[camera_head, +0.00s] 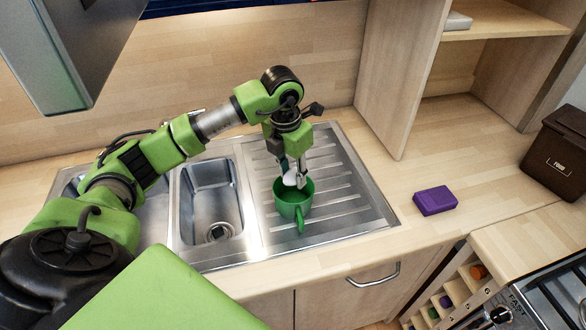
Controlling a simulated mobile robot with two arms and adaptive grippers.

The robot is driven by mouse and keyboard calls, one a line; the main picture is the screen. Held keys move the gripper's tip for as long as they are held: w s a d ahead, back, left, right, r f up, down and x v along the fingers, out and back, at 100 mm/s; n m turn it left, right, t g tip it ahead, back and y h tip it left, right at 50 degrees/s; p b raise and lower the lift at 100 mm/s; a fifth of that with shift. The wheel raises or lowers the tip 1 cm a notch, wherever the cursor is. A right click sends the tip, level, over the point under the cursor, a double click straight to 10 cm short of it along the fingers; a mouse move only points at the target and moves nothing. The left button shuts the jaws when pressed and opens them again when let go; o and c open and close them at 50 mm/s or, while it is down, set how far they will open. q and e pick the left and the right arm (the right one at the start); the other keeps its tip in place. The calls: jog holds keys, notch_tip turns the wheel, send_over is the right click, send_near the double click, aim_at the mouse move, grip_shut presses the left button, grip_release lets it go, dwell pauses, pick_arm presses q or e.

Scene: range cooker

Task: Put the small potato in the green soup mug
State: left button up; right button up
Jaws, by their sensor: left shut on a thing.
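The green soup mug (291,208) stands upright on the ribbed steel drainboard, its handle toward the front. My left gripper (294,179) points down over the mug's opening and is shut on a pale, whitish small potato (290,178). The potato is at about the height of the mug's rim in the picture. The fingers hide part of the potato and the back of the rim. I cannot tell whether the potato touches the mug. My right gripper is not in view.
The steel sink (213,208) has its bowl left of the mug. A purple box (435,201) lies on the wooden counter to the right. A dark brown container (559,153) stands farther right. A tall wooden panel (398,75) rises behind the drainboard's right side.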

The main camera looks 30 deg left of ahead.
aim_at(293, 183)
pick_arm(q)
jog(key=shift+f+b, duration=1.05)
jog(key=shift+f, duration=1.1)
jog(key=o, duration=1.2)
jog(key=shift+r, duration=0.25)
notch_tip(293, 183, up, 7)
jog(key=p, duration=0.4)
jog(key=shift+f, duration=0.2)
